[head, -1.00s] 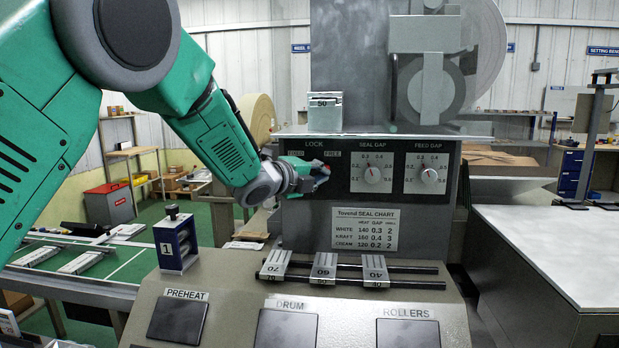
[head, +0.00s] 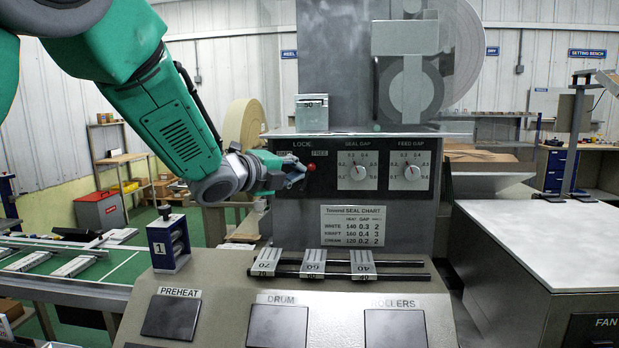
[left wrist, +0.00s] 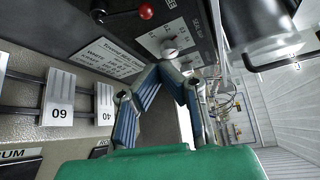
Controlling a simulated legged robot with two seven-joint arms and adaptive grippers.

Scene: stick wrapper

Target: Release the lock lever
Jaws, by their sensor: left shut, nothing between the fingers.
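The lock lever (head: 311,167) has a red ball knob and sits on the dark panel under the LOCK heading. Its knob is just below the FREE label. In the left wrist view the red knob (left wrist: 146,11) and its dark rod show at the top edge. My left gripper (head: 299,175) is shut and empty, just left of and slightly below the knob in the head view. In the left wrist view its fingertips (left wrist: 172,66) meet below and right of the knob, apart from it in the picture. My right gripper is not in view.
The seal gap dial (head: 358,171) and feed gap dial (head: 411,171) are right of the lever. A seal chart (head: 352,226) is below. Sliding blocks (head: 313,262) on rails and several push pads (head: 277,326) are in front.

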